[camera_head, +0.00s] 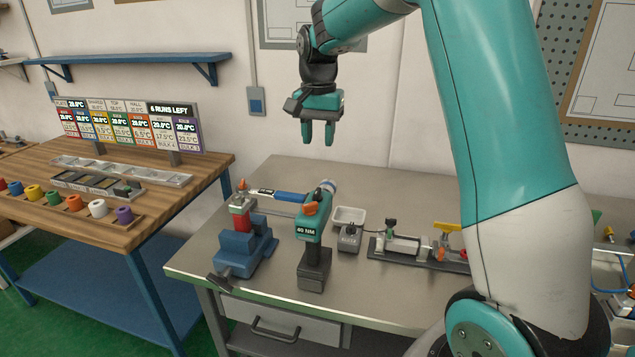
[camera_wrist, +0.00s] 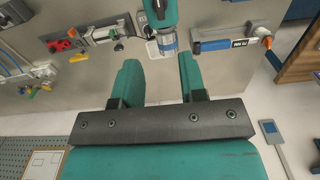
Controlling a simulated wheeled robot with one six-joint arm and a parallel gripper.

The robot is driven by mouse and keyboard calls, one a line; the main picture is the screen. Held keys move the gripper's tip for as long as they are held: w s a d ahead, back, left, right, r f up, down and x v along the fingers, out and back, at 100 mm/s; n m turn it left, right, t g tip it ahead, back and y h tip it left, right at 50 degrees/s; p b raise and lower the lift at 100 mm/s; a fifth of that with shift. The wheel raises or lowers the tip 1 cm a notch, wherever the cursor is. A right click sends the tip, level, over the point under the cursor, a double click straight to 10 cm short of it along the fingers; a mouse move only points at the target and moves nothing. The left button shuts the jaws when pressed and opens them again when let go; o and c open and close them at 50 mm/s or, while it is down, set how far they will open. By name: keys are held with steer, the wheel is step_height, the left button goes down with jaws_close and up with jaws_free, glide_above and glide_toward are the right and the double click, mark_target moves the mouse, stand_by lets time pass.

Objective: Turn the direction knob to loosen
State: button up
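A teal power tool (camera_head: 310,230) marked "40 NM" stands upright on its dark base on the grey bench. An orange knob (camera_head: 312,209) sits on its upper part; I cannot read which way it is set. Part of the tool (camera_wrist: 160,12), with its blue and silver end, shows at the top of the wrist view, where the knob is not clear. My gripper (camera_head: 318,133) points down, well above and behind the tool, touching nothing. In the wrist view its two teal fingers (camera_wrist: 160,80) are apart with nothing between them.
A blue vise (camera_head: 240,247) holding a red part stands left of the tool. A blue torque wrench (camera_head: 280,195) lies behind it. A small grey box (camera_head: 349,238), a white tray (camera_head: 350,215) and a clamp fixture (camera_head: 405,247) are to the right. The back of the bench is clear.

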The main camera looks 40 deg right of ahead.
mark_target(318, 189)
step_height(318, 189, down, 13)
steer(key=p, duration=0.3)
steer(key=shift+a+r, duration=0.1)
steer(key=shift+r, duration=0.05)
jaws_close()
